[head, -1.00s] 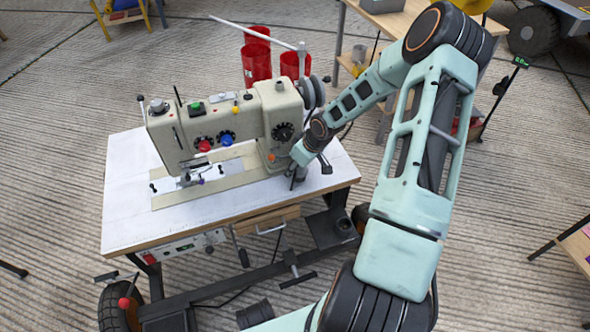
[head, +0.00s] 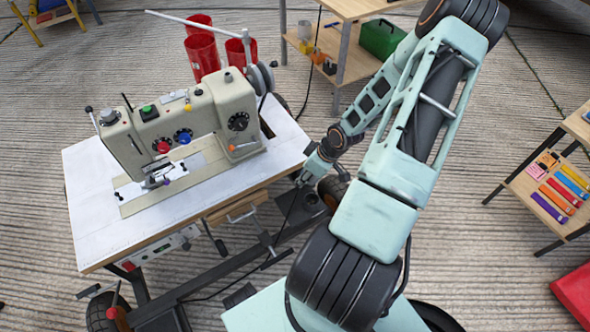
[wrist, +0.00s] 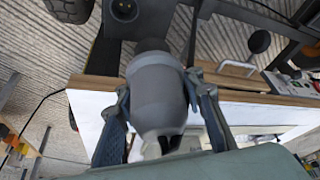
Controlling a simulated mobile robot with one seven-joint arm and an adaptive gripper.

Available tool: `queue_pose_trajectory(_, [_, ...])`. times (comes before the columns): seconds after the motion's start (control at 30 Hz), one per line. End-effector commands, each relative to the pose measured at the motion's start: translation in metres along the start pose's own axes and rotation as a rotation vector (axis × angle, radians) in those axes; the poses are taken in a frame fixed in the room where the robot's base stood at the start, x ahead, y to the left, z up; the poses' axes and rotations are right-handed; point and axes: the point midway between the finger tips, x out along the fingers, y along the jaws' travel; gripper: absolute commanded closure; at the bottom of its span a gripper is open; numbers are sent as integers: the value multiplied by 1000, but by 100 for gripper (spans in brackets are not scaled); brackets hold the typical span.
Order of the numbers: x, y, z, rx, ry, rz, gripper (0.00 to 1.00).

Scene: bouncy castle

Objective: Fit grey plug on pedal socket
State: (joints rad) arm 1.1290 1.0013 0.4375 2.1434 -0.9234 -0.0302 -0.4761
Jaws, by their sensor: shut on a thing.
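The grey plug (wrist: 158,98) is a thick rounded body with a darker nose, held between the two fingers of my gripper (wrist: 160,84) in the wrist view. Its nose points toward the top of the picture, toward a dark box with a round pedal socket (wrist: 123,9). The socket lies ahead and slightly left of the nose, with a gap between them in the picture. In the head view my gripper (head: 303,178) is just off the table's right front edge, above the dark socket box (head: 312,201). The plug is too small to make out there.
The white table (head: 90,185) carries a cream sewing machine (head: 185,125). Its wooden edge (wrist: 85,82) passes close under the gripper.

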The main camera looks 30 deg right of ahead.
Motion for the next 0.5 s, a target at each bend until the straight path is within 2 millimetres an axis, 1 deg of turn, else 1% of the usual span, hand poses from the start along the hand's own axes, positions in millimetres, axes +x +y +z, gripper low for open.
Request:
queue_pose_trajectory(0.07, [12, 6, 5, 6, 1, 1, 98])
queue_pose_trajectory(0.3, [66, 34, 22, 28, -1, 14, 98])
queue_pose_trajectory(0.4, [82, 42, 27, 34, -3, 18, 98])
queue_pose_trajectory(0.5, [90, 47, 30, 37, -5, 21, 98])
